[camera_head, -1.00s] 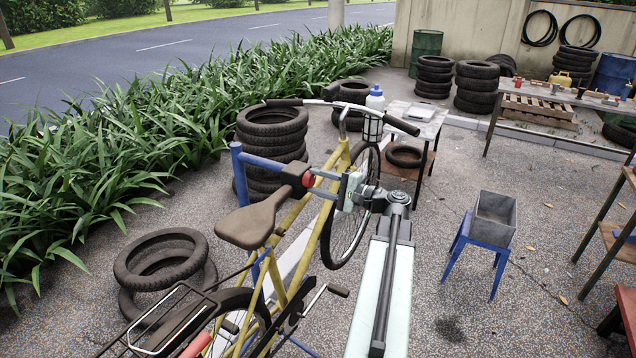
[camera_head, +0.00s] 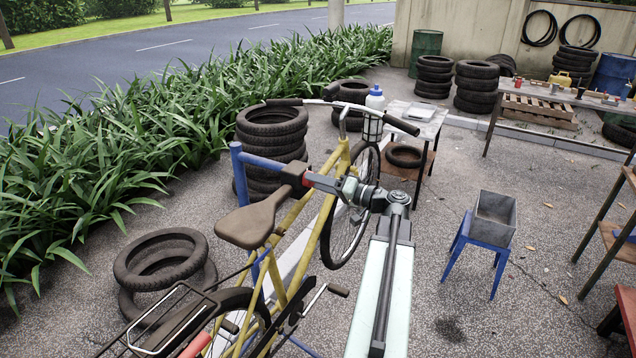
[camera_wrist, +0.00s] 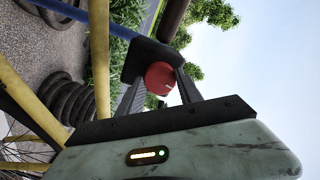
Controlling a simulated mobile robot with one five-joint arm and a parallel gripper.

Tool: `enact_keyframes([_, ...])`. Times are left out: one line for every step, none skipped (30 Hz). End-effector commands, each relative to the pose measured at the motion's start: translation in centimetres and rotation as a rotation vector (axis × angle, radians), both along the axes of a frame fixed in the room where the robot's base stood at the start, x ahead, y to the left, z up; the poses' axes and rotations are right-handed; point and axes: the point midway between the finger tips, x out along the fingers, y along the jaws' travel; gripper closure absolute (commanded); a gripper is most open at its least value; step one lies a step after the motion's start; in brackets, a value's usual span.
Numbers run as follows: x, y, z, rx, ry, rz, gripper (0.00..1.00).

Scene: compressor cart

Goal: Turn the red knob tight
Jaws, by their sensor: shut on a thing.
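The red knob (camera_wrist: 161,79) is round with a pale line on its face. It sits on a dark clamp (camera_wrist: 146,58) in the wrist view. In the head view the knob (camera_head: 308,179) is at the end of the blue stand's arm, beside the bicycle seat. My gripper (camera_wrist: 160,85) has one finger on each side of the knob and is shut on it. In the head view my gripper (camera_head: 312,181) reaches left to the knob from the arm. The far side of the knob is hidden.
The yellow bicycle (camera_head: 331,205) hangs on the blue stand (camera_head: 240,180), close to my arm. Its brown seat (camera_head: 254,219) is just left of the knob. A blue stool (camera_head: 484,248) with a grey bin stands to the right, with open ground around it.

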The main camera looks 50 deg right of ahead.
Motion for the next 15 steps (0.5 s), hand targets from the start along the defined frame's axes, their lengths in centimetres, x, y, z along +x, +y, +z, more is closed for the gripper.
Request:
enact_keyframes([-0.01, 0.01, -0.08, -0.028, -0.004, 0.0, 0.98])
enact_keyframes([-0.01, 0.01, -0.08, -0.044, -0.008, 0.0, 0.98])
enact_keyframes([-0.01, 0.02, -0.09, -0.063, -0.013, 0.0, 0.98])
enact_keyframes([-0.01, 0.02, -0.09, -0.077, -0.016, 0.0, 0.98])
enact_keyframes([-0.01, 0.01, -0.1, -0.09, -0.019, 0.0, 0.98])
enact_keyframes([0.0, 0.02, -0.1, -0.106, -0.023, 0.0, 0.98])
enact_keyframes([0.0, 0.02, -0.1, -0.115, -0.026, 0.0, 0.98])
enact_keyframes([0.0, 0.02, -0.1, -0.124, -0.028, 0.0, 0.98])
enact_keyframes([-0.01, 0.02, -0.1, -0.136, -0.031, 0.0, 0.98])
enact_keyframes([-0.01, 0.02, -0.1, -0.142, -0.032, 0.0, 0.98])
enact_keyframes([-0.01, 0.02, -0.1, -0.147, -0.033, 0.0, 0.98])
enact_keyframes([0.0, 0.03, -0.1, -0.154, -0.035, 0.0, 0.98])
enact_keyframes([0.01, 0.02, -0.11, -0.159, -0.036, 0.0, 0.98])
enact_keyframes([0.0, 0.03, -0.12, -0.162, -0.037, 0.0, 0.98])
enact_keyframes([0.0, 0.03, -0.12, -0.166, -0.037, 0.001, 0.98])
